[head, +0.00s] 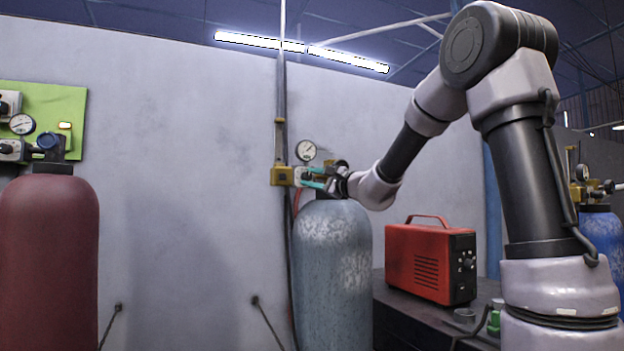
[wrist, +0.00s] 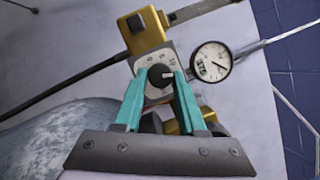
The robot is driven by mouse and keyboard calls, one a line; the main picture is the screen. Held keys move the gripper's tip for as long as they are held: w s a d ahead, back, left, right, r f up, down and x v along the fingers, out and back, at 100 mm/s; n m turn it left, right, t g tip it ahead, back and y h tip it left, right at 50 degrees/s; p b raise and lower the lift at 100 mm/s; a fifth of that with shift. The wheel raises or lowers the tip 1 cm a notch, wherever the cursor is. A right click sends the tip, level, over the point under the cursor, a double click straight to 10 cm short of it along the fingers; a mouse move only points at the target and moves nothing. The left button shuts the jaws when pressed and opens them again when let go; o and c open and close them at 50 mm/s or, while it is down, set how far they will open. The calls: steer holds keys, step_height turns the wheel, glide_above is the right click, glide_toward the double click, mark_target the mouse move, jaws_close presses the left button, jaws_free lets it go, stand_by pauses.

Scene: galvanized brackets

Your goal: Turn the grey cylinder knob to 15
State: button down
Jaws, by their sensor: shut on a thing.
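The grey gas cylinder (head: 332,262) stands upright against the wall, its paint worn. In the wrist view its shoulder (wrist: 60,138) shows at the lower left. Its dark round knob (wrist: 160,76) sits on a pale dial plate with small numbers too blurred to read. My gripper (wrist: 161,78) has teal fingers, one on each side of the knob, and is shut on it. A light mark on the knob points to the right in the wrist view. In the head view my gripper (head: 315,178) reaches the valve from the right and hides the knob.
A round gauge (head: 306,150) is beside the valve, also in the wrist view (wrist: 211,62). A yellow block (wrist: 146,30) is above the dial. A red cylinder (head: 48,262) stands left, a red box (head: 430,262) on a dark bench, a blue cylinder (head: 601,235) far right.

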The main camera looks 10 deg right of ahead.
stand_by(0.4)
steer(key=c, duration=0.5)
jaws_free()
steer(key=v, duration=1)
steer(key=shift+s+d, duration=0.15)
steer(key=shift+s, duration=0.25)
steer(key=shift+f, duration=0.15)
